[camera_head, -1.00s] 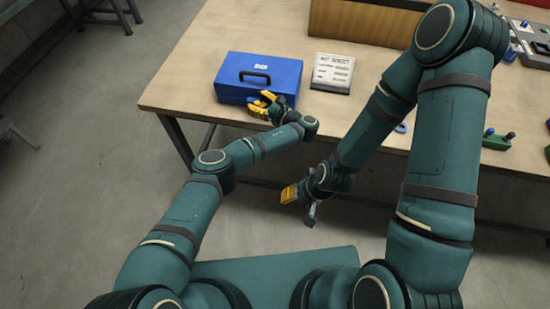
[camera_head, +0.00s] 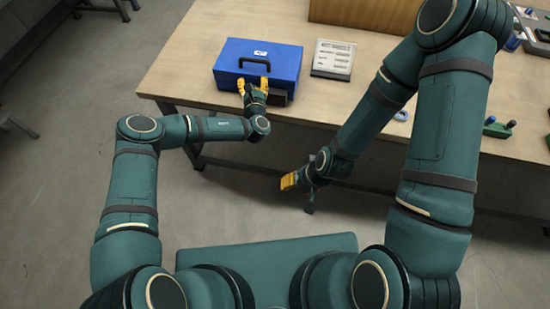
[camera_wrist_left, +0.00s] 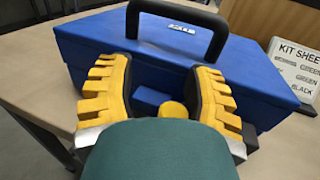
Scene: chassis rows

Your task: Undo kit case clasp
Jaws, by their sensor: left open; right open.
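The blue kit case (camera_head: 225,72) stands shut near the table's front edge, with a black handle (camera_head: 254,59) on its lid; the case also shows in the left wrist view (camera_wrist_left: 85,45). My left gripper (camera_head: 254,83) is open at the front of the case. In the left wrist view its yellow fingers (camera_wrist_left: 160,72) are spread below the handle. A small blue block (camera_wrist_left: 149,99), perhaps the clasp, shows between them; contact cannot be told. My right gripper (camera_head: 289,181) is open, low in front of the table, away from the case.
A kit sheet sign (camera_head: 333,58) stands right of the case. A wooden box (camera_head: 365,15) is at the back. A blue ring (camera_head: 401,115) and green part (camera_head: 497,129) lie near the front edge, right. The table (camera_head: 195,55) is bare left of the case.

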